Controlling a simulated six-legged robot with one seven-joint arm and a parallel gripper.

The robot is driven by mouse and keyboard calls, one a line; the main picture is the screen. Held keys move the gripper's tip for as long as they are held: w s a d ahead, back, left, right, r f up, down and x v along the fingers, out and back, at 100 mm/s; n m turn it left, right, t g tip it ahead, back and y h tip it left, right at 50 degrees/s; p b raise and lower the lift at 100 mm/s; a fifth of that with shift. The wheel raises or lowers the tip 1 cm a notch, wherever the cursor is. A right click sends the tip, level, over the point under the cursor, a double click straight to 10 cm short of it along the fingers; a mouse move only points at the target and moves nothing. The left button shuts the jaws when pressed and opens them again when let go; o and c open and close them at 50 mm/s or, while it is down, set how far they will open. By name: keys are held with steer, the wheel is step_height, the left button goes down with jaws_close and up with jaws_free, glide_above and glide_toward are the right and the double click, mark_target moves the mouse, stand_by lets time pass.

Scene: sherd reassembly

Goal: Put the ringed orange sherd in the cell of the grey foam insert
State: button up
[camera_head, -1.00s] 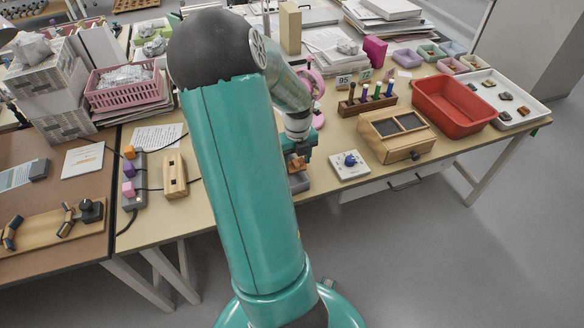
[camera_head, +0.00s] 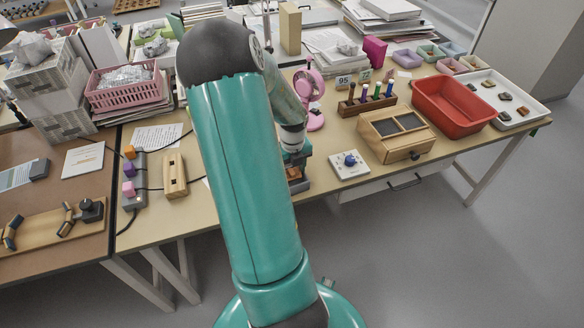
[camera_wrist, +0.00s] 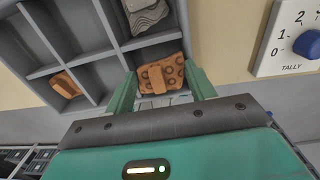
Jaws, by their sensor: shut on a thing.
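The ringed orange sherd (camera_wrist: 174,70) is between the two teal fingers of my gripper (camera_wrist: 160,73) in the wrist view. Dark rings mark its face, and a plain tan strip stands at its middle. The grey foam insert (camera_wrist: 92,62) fills the upper left, divided into cells. The sherd overlaps the insert's right-hand near part; I cannot tell whether it is inside a cell or just above it. Another orange sherd (camera_wrist: 66,85) lies in a left cell, and a grey banded sherd (camera_wrist: 146,16) in an upper cell. In the head view my arm hides most of the insert (camera_head: 299,185).
A white tally box with a blue knob (camera_wrist: 310,43) stands right of the insert; it also shows in the head view (camera_head: 349,164). A wooden box (camera_head: 396,135) and red tub (camera_head: 454,104) stand further right. A wooden block (camera_head: 174,176) stands left. The table's front edge is close.

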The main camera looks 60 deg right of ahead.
mark_target(292, 170)
steer(key=shift+a+f, duration=0.2)
steer(key=shift+f, duration=0.2)
steer(key=o, duration=1)
steer(key=shift+f, duration=0.1)
steer(key=shift+d+r, duration=0.1)
steer(key=shift+r, duration=0.15)
step_height(292, 170, up, 13)
steer(key=shift+d, duration=0.15)
